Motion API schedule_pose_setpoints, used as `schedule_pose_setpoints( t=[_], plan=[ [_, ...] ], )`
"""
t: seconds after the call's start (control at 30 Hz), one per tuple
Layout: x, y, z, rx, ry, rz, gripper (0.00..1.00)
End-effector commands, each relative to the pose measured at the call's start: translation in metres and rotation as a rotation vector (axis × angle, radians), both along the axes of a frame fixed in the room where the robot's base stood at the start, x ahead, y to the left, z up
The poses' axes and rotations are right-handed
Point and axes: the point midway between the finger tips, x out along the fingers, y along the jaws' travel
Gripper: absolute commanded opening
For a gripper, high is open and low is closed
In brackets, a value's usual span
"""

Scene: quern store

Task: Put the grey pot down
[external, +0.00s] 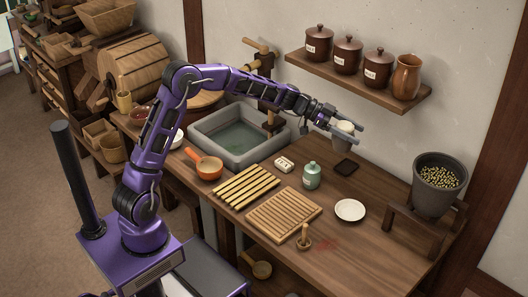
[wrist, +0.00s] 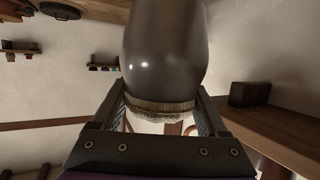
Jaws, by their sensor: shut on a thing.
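The grey pot (external: 343,140) is between the two fingers of my gripper (external: 348,127), over the back of the wooden worktop near the wall. In the wrist view the pot (wrist: 165,50) is large, dark grey and glossy. A pale, fibrous band circles it where the fingers of my gripper (wrist: 160,112) close from both sides. The gripper is shut on it. In the external view the fingers cover part of the pot. I cannot tell whether its base touches the worktop (external: 385,180).
The stone sink (external: 240,157) is left. A shelf (external: 355,85) with jars hangs above. A large grey vessel of grain (external: 428,200) stands right.

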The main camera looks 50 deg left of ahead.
Motion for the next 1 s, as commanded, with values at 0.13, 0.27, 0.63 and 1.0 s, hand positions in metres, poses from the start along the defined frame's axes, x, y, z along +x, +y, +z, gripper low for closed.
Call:
schedule_pose_setpoints(
  t=[0.13,0.27,0.63,1.0],
  plan=[
    [-0.044,-0.071,0.000,0.000,-0.001,-0.142,0.00],
    [-0.081,-0.118,0.000,0.001,0.000,-0.243,0.00],
    [-0.151,-0.188,0.000,0.000,0.002,-0.413,0.00],
    [-0.162,-0.196,-0.066,0.000,0.012,-0.438,0.00]
  ],
)
